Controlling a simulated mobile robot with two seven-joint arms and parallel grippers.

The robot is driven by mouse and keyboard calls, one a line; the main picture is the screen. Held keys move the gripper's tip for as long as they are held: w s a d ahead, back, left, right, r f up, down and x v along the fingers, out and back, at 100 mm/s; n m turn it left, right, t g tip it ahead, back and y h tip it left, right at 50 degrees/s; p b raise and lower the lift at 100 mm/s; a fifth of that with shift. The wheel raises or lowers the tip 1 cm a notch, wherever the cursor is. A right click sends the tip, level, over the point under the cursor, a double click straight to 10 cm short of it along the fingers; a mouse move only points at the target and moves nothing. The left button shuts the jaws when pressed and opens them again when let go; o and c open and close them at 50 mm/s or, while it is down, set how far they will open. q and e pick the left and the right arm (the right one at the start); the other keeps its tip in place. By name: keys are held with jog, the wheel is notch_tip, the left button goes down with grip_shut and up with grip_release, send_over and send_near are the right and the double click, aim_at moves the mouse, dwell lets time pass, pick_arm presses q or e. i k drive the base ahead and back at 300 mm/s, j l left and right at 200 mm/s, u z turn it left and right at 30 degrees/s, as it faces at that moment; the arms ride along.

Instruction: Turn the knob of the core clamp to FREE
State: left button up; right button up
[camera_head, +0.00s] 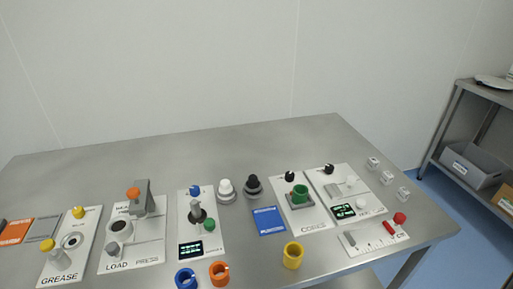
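A white panel (313,218) lettered "CORES" lies on the right half of the table. A black knob (291,176) stands at its far end; its small markings are too small to read, so I cannot tell its setting. A green ring-shaped core (299,193) sits on a grey base on this panel, just nearer than the knob. A similar black knob (328,169) stands on the neighbouring panel to the right. Neither of my grippers is in view.
The steel table (130,165) also bears a yellow core (292,255), a blue core (186,278), an orange core (219,272), a blue card (268,221), and a load press panel (130,256). A shelf (490,97) stands at right. The table's back strip is clear.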

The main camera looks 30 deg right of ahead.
aim_at(290, 177)
jog(key=z, duration=1.3)
